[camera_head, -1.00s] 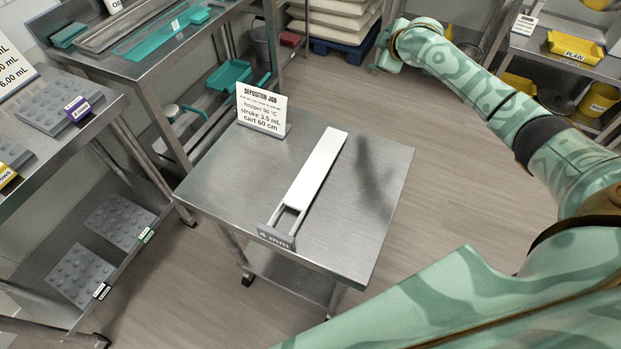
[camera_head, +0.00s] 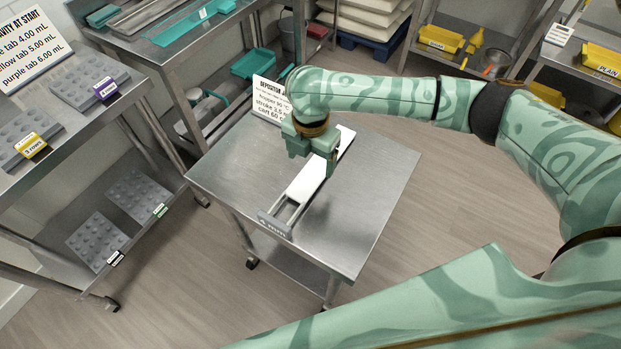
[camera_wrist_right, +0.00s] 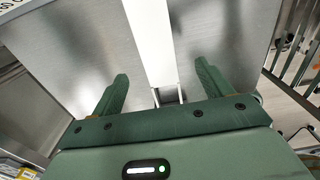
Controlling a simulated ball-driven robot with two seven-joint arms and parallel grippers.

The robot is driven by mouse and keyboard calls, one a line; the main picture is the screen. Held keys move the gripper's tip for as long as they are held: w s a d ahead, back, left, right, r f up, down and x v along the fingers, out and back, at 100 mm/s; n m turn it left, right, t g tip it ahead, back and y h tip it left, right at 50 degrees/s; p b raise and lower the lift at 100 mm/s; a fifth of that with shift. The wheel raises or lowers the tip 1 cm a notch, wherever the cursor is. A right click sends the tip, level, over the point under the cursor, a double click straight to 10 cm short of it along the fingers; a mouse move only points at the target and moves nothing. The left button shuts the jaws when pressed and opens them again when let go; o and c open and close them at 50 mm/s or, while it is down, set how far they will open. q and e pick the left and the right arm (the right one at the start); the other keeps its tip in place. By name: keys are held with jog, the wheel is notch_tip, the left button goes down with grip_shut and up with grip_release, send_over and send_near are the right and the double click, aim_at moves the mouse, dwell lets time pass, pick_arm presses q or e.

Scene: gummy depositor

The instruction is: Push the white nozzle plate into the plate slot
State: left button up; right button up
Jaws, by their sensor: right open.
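The white nozzle plate (camera_head: 305,182) lies flat on the steel cart top (camera_head: 372,200), its length running toward the back. Two rails join its near end to a grey tab marked "4 mm" (camera_head: 274,225). My right gripper (camera_head: 316,164) is over the plate and hides part of its far half. I cannot tell how high the fingers are above the cart. I cannot make out the plate slot. My left gripper is not in view.
A "depositor job" sign (camera_head: 266,98) stands at the cart's back edge, partly hidden by my right arm. A steel rack with grey molds (camera_head: 40,128) is on the left. A shelf with yellow bins (camera_head: 440,40) is at the back right. The cart top beside the plate is clear.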

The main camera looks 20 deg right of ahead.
aim_at(311, 176)
notch_tip(311, 176, down, 2)
jog(key=shift+f, duration=0.1)
jog(key=f+b, duration=0.2)
jog(key=f, duration=0.1)
jog(key=w+f+b, duration=0.1)
jog(key=f, duration=0.1)
jog(key=shift+d+f, duration=0.15)
jog(key=shift+f, duration=0.1)
jog(key=shift+s+r, duration=0.1)
jog(key=shift+r, duration=0.05)
jog(key=shift+c, duration=0.4)
jog(key=c, duration=1.2)
jog(key=shift+o, duration=0.2)
jog(key=shift+r, duration=0.15)
